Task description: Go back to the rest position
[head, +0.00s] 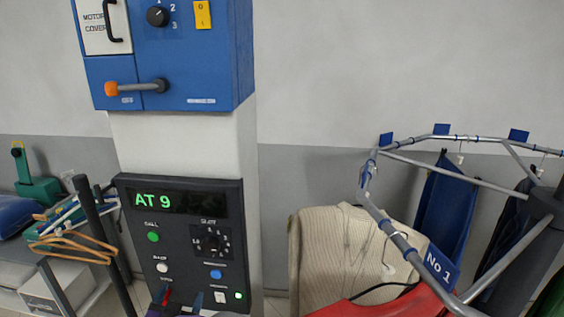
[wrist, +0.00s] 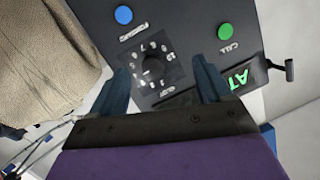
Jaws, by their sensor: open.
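My gripper (wrist: 163,74) is open and empty in the wrist view, its two dark blue fingers apart in front of the black control panel (wrist: 185,20). The slot dial (wrist: 152,65) shows between the fingers, with a gap I cannot measure. In the head view my gripper (head: 182,299) shows only at the bottom edge, low in front of the panel (head: 180,190). The panel's display (head: 152,201) reads "AT 9" in green. The panel has a green call button (head: 153,237), a slot dial (head: 212,240), a blue button (head: 216,274) and a white button (head: 162,267).
A blue switch box (head: 205,60) with an orange-tipped lever (head: 135,87) is above the panel. A conveyor rail (head: 400,240) with a cream knit garment (head: 335,245) and other clothes is close on the right.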

